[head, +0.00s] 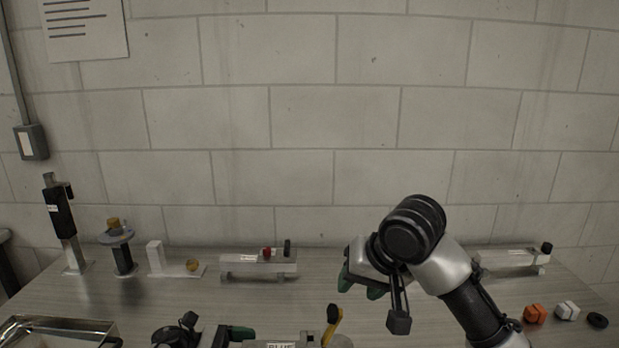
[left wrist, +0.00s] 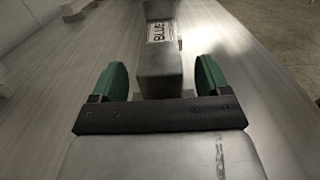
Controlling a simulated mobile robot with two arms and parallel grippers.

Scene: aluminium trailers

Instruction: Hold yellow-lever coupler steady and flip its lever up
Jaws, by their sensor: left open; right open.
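The coupler (head: 280,344) is a grey metal bar at the bottom edge of the head view, partly cut off, with a white label. Its yellow lever (head: 333,318) sticks up at a tilt near its right end. In the left wrist view the coupler (left wrist: 158,72) lies between the green fingers of my left gripper (left wrist: 155,78), with a gap on each side. My left gripper (head: 240,333) is open at the coupler's left end. My right gripper (head: 362,286) is open and empty, behind and right of the lever; its arm hides part of it.
A metal tray (head: 60,324) lies at the front left. Orange (head: 535,314) and white (head: 567,310) nuts lie at right. A block wall closes the back.

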